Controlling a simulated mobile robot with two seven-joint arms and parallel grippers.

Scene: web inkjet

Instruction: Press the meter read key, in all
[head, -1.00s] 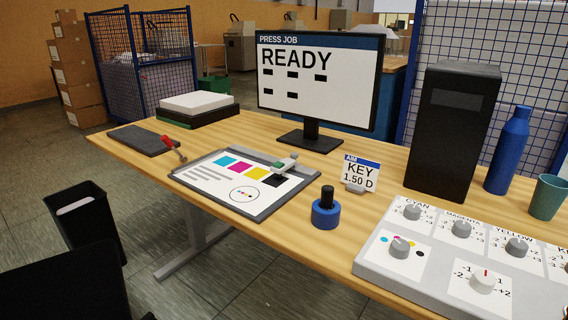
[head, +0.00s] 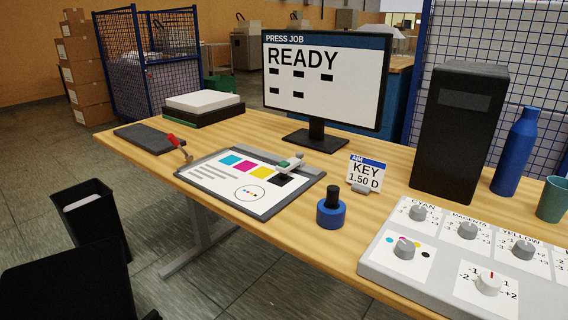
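The monitor (head: 322,112) on the desk reads PRESS JOB and READY, with several small dark blocks below. A small card (head: 365,174) in a stand reads AIM KEY 1.50 D. A grey clipboard-like board (head: 308,184) holds a sheet (head: 222,180) with cyan, magenta, yellow and black patches. A small grey and green device (head: 291,163) lies over the black patch; I cannot tell if it is the meter. The grey control panel (head: 374,262) at right has knobs, with labels including CYAN, MAGENTA and YELLOW. Neither of my grippers is in view.
A blue-based black-topped object (head: 331,214) stands mid-desk. A black box (head: 458,130), blue bottle (head: 514,152) and teal cup (head: 553,198) stand at right. A red-handled tool (head: 178,145) lies beside a dark pad (head: 146,138). A black bin (head: 90,215) is on the floor.

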